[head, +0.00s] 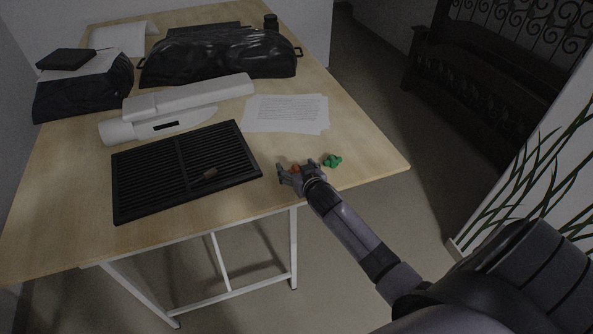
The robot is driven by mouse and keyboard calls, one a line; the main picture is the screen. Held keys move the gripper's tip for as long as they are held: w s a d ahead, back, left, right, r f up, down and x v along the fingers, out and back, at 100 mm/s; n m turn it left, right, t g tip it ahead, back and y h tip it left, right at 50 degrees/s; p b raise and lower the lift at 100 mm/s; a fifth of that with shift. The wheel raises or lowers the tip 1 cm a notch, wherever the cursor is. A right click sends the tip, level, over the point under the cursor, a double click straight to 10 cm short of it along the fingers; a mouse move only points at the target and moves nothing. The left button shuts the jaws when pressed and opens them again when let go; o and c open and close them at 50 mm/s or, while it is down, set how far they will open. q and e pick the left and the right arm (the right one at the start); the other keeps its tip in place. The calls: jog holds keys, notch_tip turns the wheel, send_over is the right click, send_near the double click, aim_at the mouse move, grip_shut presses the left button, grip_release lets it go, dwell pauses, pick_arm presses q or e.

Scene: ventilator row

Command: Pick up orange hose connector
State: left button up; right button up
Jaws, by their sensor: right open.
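A small orange hose connector (295,168) lies near the front right part of the wooden table. My right gripper (290,167) is at the connector, with its open fingers around or just over it. The fingers hide part of the connector, and I cannot tell whether they touch it. My left gripper is not in view.
A small green object (333,161) lies just right of my right gripper. A black slatted grille (150,180) is to the left. Paper sheets (285,113), a white device (190,104) and black bags (218,55) lie farther back. The table's front right corner (385,165) is clear.

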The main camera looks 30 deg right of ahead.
jog(key=c, duration=0.9)
jog(key=shift+r, duration=0.1)
jog(key=shift+c, duration=0.2)
